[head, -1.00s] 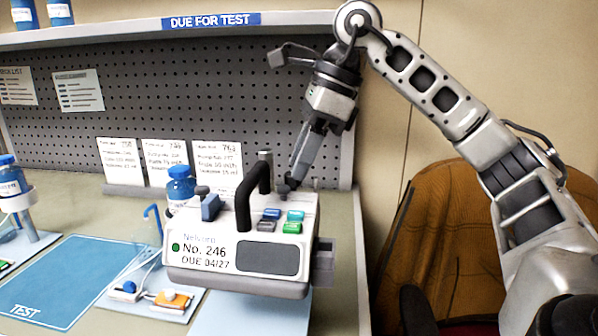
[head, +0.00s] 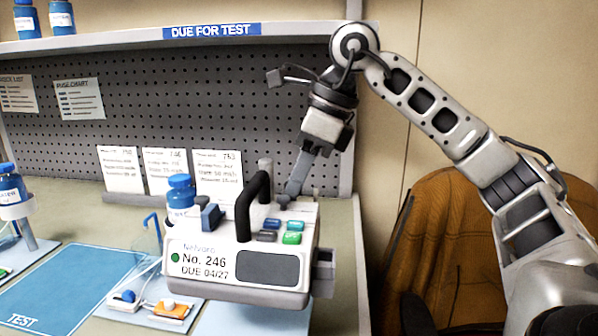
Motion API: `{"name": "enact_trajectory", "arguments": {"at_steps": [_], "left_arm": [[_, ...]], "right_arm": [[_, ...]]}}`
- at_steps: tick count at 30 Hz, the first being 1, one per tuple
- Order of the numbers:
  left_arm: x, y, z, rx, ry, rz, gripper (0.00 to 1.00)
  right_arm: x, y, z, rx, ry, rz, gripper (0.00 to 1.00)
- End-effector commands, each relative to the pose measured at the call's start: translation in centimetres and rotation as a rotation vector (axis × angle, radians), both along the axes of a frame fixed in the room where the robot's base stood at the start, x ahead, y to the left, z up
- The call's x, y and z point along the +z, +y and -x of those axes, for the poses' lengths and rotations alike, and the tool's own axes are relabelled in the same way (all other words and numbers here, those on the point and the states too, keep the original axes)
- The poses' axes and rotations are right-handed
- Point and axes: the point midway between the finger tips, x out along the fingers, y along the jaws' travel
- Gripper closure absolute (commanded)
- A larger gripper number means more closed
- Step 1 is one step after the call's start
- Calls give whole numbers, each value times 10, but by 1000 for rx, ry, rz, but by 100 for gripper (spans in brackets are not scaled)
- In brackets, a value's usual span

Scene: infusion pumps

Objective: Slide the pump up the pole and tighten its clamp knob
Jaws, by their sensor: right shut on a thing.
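The pump (head: 240,262) is a pale box marked "No. 246, DUE 04/27", with a black handle, coloured buttons on top and a dark screen. It is at the front centre, and its underside looks raised above the bench. A short grey pole end (head: 265,172) rises behind the handle. My right gripper (head: 289,198) points down behind the pump's top right and is shut on a small dark knob (head: 283,201), mostly hidden by the fingers. The clamp itself is hidden behind the pump. My left gripper does not show.
A blue-capped bottle (head: 181,194) stands just behind the pump's left. A blue TEST mat (head: 62,285) and a small tray with blue and orange parts (head: 150,312) lie to the left. A shelf (head: 300,28) overhangs the bench; an orange chair (head: 440,240) stands at the right.

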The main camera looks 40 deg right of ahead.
Motion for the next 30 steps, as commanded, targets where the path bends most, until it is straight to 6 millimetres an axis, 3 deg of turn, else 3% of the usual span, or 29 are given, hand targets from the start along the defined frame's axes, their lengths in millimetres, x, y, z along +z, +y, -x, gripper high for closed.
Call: {"name": "enact_trajectory", "arguments": {"at_steps": [8,9,10,22,26,30], "left_arm": [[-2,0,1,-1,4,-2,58],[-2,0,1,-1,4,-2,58],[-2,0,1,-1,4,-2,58],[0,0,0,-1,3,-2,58],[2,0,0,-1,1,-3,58],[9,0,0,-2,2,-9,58]], "right_arm": [[0,0,0,-15,-1,0,100],[0,0,0,-15,-1,0,74],[0,0,0,-15,-1,0,68],[8,-2,2,-15,-4,-1,68],[28,-6,7,-14,-6,-2,68],[61,-15,17,-14,-6,-3,68]]}}
